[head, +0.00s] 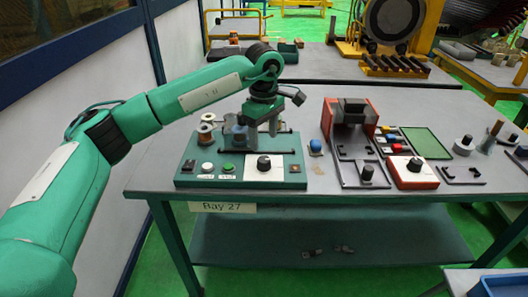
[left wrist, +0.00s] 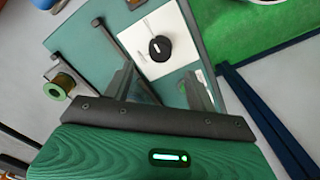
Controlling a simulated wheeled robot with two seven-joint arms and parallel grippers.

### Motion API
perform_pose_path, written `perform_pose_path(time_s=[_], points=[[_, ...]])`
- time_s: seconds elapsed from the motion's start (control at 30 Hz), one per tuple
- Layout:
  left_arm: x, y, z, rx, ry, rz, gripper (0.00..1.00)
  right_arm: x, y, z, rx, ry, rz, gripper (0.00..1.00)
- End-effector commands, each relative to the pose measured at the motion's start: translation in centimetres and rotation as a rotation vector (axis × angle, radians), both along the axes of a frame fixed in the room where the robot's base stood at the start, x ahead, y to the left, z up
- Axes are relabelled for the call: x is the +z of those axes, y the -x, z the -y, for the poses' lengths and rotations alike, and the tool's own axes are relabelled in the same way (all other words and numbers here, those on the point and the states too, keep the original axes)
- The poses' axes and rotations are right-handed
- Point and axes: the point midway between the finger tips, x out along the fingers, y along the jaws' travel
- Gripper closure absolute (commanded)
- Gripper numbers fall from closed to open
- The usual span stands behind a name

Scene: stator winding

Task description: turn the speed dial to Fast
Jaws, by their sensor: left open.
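The speed dial (head: 264,163) is a black round knob on a white panel (head: 278,174) at the front of the green control box (head: 240,184). In the left wrist view the dial (left wrist: 160,48) shows a small pale mark on its top; the printed labels are too small to read. My left gripper (head: 262,134) is over the control box, behind and above the dial in the head view. In the wrist view its two fingers (left wrist: 161,84) are apart with nothing between them, and the dial lies beyond the fingertips, untouched. My right gripper is not in view.
White and green buttons (head: 228,168) sit left of the dial. Wire spools (head: 206,132) stand at the box's back left. A blue ball-like part (head: 315,148), an orange-red fixture (head: 350,115) and a red box with a black knob (head: 412,172) stand to the right.

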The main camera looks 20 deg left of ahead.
Motion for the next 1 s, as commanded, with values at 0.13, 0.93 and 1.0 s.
perform_pose_path(time_s=[0.13,0.93,1.0], points=[[3.1,0.0,0.1,-0.001,0.002,0.004,0.43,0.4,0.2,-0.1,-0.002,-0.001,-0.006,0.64],[3.2,0.8,4.0,-0.024,0.141,-0.014,0.43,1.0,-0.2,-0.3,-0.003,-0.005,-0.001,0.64],[1.4,1.8,7.4,-0.032,0.268,-0.032,0.43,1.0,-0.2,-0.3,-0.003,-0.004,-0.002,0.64]])
